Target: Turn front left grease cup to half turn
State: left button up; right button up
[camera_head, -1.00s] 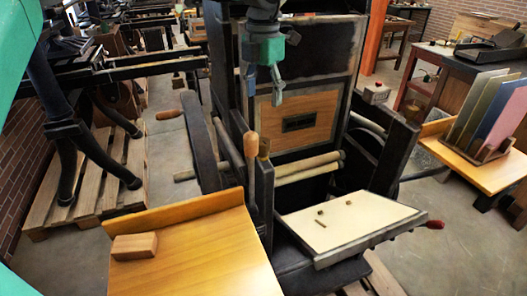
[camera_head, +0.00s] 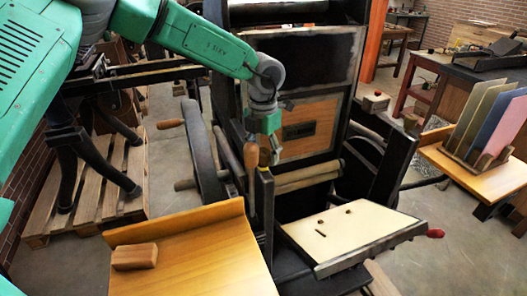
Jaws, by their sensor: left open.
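The black hand press stands in the middle, with a black front left post (camera_head: 264,205). The front left grease cup, a small brownish cup on top of this post, shows only in part (camera_head: 264,159) behind and between my fingers. My left gripper (camera_head: 269,154) points down at the post top, with its jaws open around or just above the cup. I cannot tell whether the fingers touch it. My right gripper is not in view.
A wooden lever handle (camera_head: 251,158) stands upright close left of the gripper. A yellow wooden shelf (camera_head: 205,255) with a wooden block (camera_head: 134,256) is in front left. A pale press bed (camera_head: 350,232) with small loose pieces lies right.

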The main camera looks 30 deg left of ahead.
pick_arm(q)
jog(key=c, duration=1.2)
jog(key=shift+o, duration=0.3)
jog(key=shift+m+p, duration=0.7)
jog(key=shift+p, duration=0.3)
jog(key=o, duration=1.1)
jog(key=shift+o, duration=0.2)
